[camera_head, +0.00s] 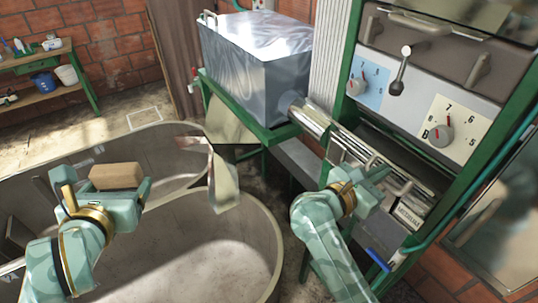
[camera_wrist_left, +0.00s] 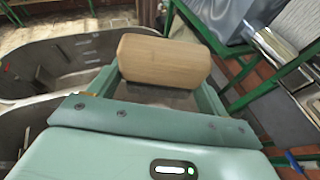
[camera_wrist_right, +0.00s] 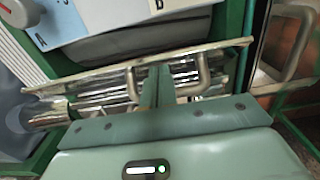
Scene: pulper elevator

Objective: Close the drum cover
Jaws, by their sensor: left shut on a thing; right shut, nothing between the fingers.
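The drum (camera_head: 352,148) shows as shiny ribbed metal in the slot of the green-framed machine, below the dial panel. It also shows in the right wrist view (camera_wrist_right: 92,104). A pale metal edge with two bar handles (camera_wrist_right: 131,84) runs along it; this looks like the drum cover, but its exact tilt is unclear. The drum surface is exposed beside it. My right gripper (camera_head: 380,176) is shut and empty in front of the drum. In the right wrist view its fingers (camera_wrist_right: 157,86) stand between the two handles; contact is unclear. My left gripper (camera_head: 92,192) is shut on a wooden block (camera_head: 116,176), above the vat.
A large grey vat (camera_head: 262,215) fills the lower left, with a bent metal chute (camera_head: 222,180) over its rim. A grey metal box (camera_head: 262,55) stands on a green frame behind. The dial panel (camera_head: 430,100) with a lever lies above the drum. A shelf (camera_head: 45,75) is far left.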

